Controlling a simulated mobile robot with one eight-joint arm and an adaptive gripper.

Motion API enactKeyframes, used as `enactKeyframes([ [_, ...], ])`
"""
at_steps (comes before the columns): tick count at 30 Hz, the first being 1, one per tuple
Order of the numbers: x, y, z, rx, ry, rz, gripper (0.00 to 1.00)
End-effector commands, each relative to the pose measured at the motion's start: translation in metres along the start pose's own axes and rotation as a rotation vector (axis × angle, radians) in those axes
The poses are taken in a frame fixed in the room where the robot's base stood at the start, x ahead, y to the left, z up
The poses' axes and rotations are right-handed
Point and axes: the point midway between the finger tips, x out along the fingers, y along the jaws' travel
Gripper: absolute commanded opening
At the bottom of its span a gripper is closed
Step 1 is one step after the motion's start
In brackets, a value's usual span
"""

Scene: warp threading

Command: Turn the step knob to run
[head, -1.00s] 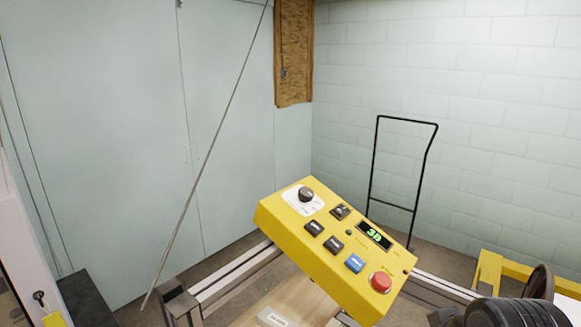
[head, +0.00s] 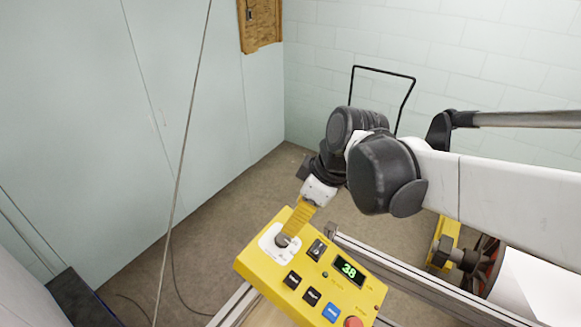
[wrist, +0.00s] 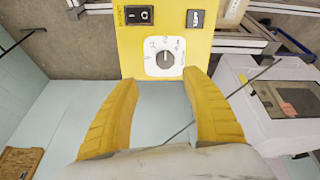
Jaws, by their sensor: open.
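The step knob (head: 282,240) is a dark round dial on a white plate at the upper left corner of the yellow control box (head: 257,266). In the wrist view the knob (wrist: 165,59) sits upper centre, with marks around it on the white plate (wrist: 153,70). My gripper (wrist: 160,77) is open, its two yellow fingers spread apart and their tips just below the plate's left and right sides in that view. In the head view my gripper (head: 298,218) reaches down right beside the knob from behind. I cannot tell whether a finger touches the knob or box.
The box also carries a green display (head: 349,270), several buttons, a rocker switch (wrist: 139,15) and a red stop button (head: 354,322). A metal rail (head: 400,277) runs behind the box. A thin cable (head: 186,130) hangs at the left. Open floor lies beyond.

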Motion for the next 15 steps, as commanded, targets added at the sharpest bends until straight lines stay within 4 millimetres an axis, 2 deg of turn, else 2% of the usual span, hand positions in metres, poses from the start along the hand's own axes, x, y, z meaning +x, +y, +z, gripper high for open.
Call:
enactKeyframes([
  [9, 0.059, 0.0, 0.0, 0.0, 0.0, 0.0, 0.56],
  [15, 0.09, 0.0, 0.001, 0.002, 0.0, 0.0, 0.56],
])
